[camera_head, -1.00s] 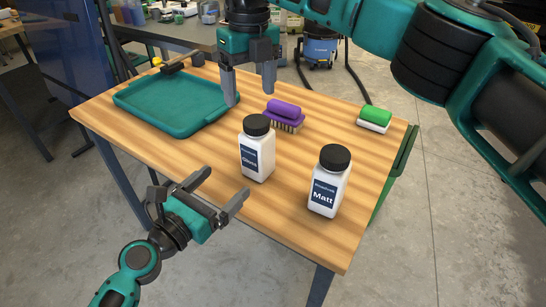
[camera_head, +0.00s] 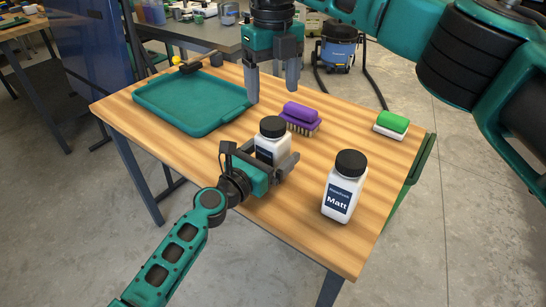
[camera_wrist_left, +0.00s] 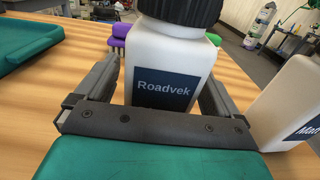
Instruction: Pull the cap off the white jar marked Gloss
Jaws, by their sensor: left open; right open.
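The white Gloss jar (camera_head: 272,146) stands upright on the wooden table with its black cap (camera_head: 273,127) on. In the left wrist view the jar (camera_wrist_left: 166,60) shows a dark label reading "Roadvek"; the rest of the label is hidden. My left gripper (camera_head: 272,158) is open, with one finger on each side of the jar body, below the cap. I cannot tell whether the fingers touch the jar. My right gripper (camera_head: 272,95) is open and empty, pointing down above the table, behind the jar and higher than its cap.
The white Matt jar (camera_head: 343,190) with a black cap stands close to the right of the Gloss jar. A purple brush (camera_head: 301,117) lies behind. The front table area is clear.

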